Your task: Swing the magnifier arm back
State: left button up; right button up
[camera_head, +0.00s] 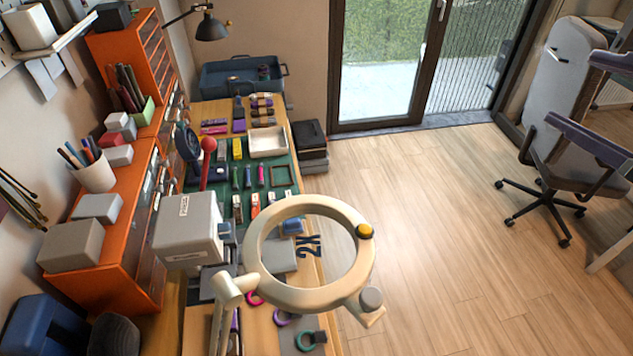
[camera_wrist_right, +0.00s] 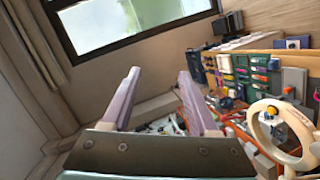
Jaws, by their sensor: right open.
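The ring also shows at the lower right of the right wrist view (camera_wrist_right: 262,107). My right gripper (camera_head: 571,87) is at the right edge, its purple fingers apart and empty, well clear of the magnifier. It shows open in the wrist view (camera_wrist_right: 160,72). My left gripper is not visible.
The workbench (camera_head: 310,170) holds a green mat (camera_head: 268,187), a white tray (camera_head: 268,142) and several small tools. A grey box (camera_head: 187,228) stands left of the ring. An orange drawer cabinet (camera_head: 140,215) lines the left wall. Open wood floor (camera_head: 440,230) lies right; an office chair (camera_head: 550,205) stands there.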

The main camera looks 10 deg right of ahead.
notch_tip(320, 180, down, 3)
jog(key=w+a+n+t+y+b, duration=0.2)
jog(key=n+t+y+b, duration=0.2)
jog(key=n+b, duration=0.4)
jog(key=n+g+y+b, duration=1.1)
jog(key=n+y+b, duration=0.35)
jog(key=n, duration=1.45)
send_near(360, 294)
jog(key=a, duration=0.2)
jog(key=shift+y, duration=0.25)
jog(key=p+x, duration=0.2)
jog(key=x, duration=0.2)
jog(key=p+x, duration=0.2)
jog(key=x, duration=0.3)
jog(key=shift+w+d, duration=0.25)
jog(key=shift+w, duration=0.15)
jog(key=shift+w+a+f, duration=0.2)
jog(key=shift+w+a, duration=0.05)
jog(key=shift+a, duration=0.25)
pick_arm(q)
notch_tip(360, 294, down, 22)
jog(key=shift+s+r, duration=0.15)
pick_arm(e)
grip_shut()
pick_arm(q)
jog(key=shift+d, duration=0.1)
